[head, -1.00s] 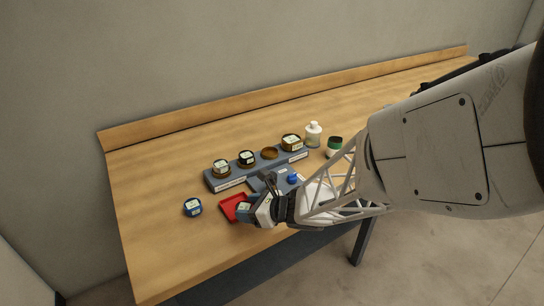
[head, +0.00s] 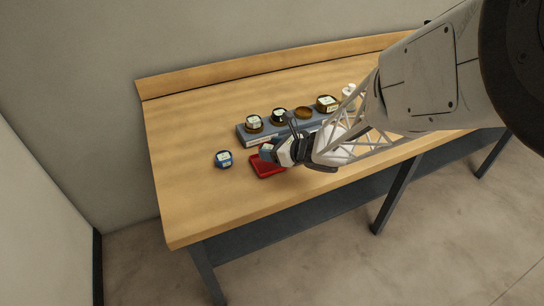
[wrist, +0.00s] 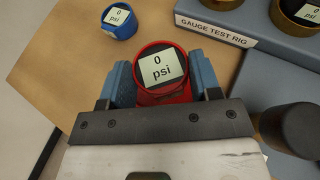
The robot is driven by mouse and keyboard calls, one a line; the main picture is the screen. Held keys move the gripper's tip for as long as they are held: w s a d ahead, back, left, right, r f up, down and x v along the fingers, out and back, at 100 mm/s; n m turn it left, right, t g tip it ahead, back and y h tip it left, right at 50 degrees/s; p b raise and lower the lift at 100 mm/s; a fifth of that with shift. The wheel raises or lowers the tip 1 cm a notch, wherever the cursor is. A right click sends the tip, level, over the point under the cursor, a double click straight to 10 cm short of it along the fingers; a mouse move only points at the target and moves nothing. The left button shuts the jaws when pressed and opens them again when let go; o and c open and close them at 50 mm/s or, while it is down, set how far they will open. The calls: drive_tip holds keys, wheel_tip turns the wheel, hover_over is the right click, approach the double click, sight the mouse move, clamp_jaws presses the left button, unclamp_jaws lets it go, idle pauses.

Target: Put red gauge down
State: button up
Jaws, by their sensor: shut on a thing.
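The red gauge (wrist: 162,72) sits between the blue fingers of my gripper (wrist: 165,85) in the wrist view. Its face is up and reads 0 psi. My gripper is shut on it. In the head view my gripper (head: 269,152) is at the back part of the red tray (head: 268,172), over or just above it. I cannot tell the height. The gauge itself is largely hidden by the fingers there. The tray's front part shows bare.
A blue gauge (head: 224,159) stands on the table left of the tray; it also shows in the wrist view (wrist: 119,20). Behind is the grey gauge test rig (head: 253,138) holding several round gauges. The left table is clear.

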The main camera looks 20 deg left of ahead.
drive_tip(key=shift+f, duration=1.75)
drive_tip(key=shift+f, duration=0.1)
drive_tip(key=o, duration=0.7)
drive_tip(key=shift+s+d+r, duration=0.1)
drive_tip(key=shift+d+r, duration=0.25)
drive_tip(key=shift+d, duration=0.15)
drive_tip(key=v, duration=1.1)
drive_tip(key=shift+f, duration=0.1)
